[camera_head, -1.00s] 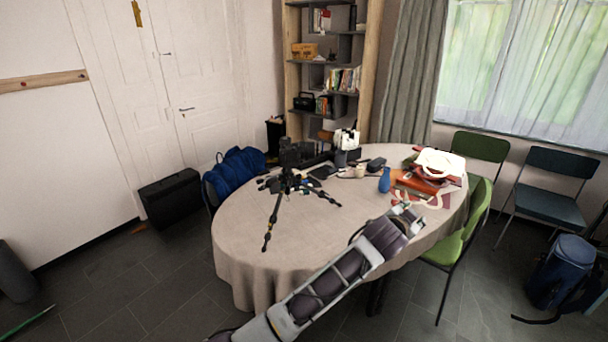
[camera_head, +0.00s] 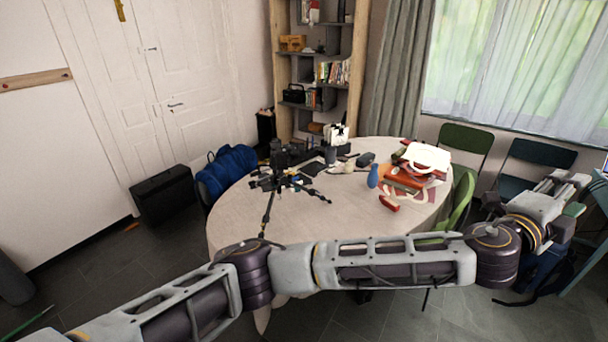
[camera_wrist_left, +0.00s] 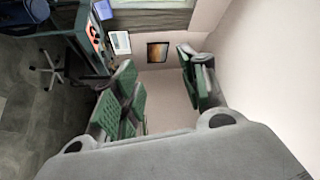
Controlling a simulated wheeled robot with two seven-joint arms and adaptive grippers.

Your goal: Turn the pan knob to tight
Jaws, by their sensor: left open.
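The black tripod (camera_head: 283,166) stands on the far left part of the oval table (camera_head: 330,215), its legs spread on the cloth. Its pan knob is too small to make out in the dark head. My left arm reaches across the front of the table, and part of a tripod leg shows just above it. My left gripper (camera_head: 566,184) is far to the right of the tripod, beyond the table, near the chairs. In the left wrist view, the left gripper (camera_wrist_left: 163,88) is open, its green-padded fingers apart with nothing between them. My right gripper is in no view.
A blue vase (camera_head: 373,176), red books (camera_head: 408,177) and small dark items lie on the table. Green chairs (camera_head: 466,140) and a blue backpack (camera_head: 540,268) stand on the right. The wrist view shows a desk (camera_wrist_left: 92,40) and an office chair (camera_wrist_left: 55,70).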

